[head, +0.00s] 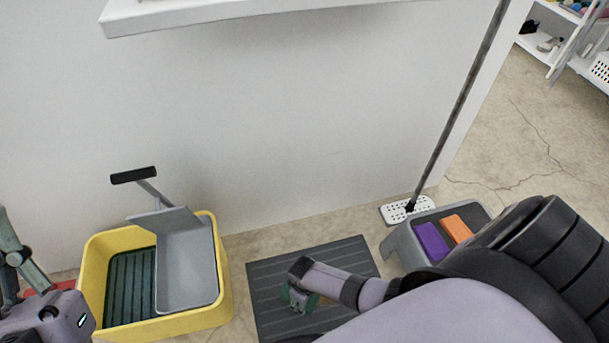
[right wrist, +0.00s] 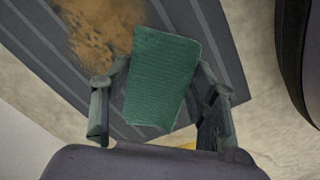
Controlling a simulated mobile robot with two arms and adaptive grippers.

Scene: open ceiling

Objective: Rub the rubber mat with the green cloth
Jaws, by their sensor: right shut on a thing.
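The grey ribbed rubber mat (head: 266,288) lies on the floor by the wall, and it fills much of the right wrist view (right wrist: 205,35). A brown dirty patch (right wrist: 98,32) shows on it. My right gripper (head: 300,297) is over the mat. In the right wrist view my right gripper (right wrist: 160,88) is shut on the green cloth (right wrist: 164,72), which lies between its fingers beside the brown patch. I cannot tell whether the cloth touches the mat. My left gripper (head: 14,258) is at the left edge, partly cut off, and its opening is unclear.
A yellow bin (head: 222,300) with a grey dustpan (head: 187,265) stands left of the mat. To the right, a grey stool or box (head: 404,245) holds a purple block (head: 431,240) and an orange block (head: 457,228). A mop (head: 400,211) leans behind it. A white ledge (head: 250,14) juts out above.

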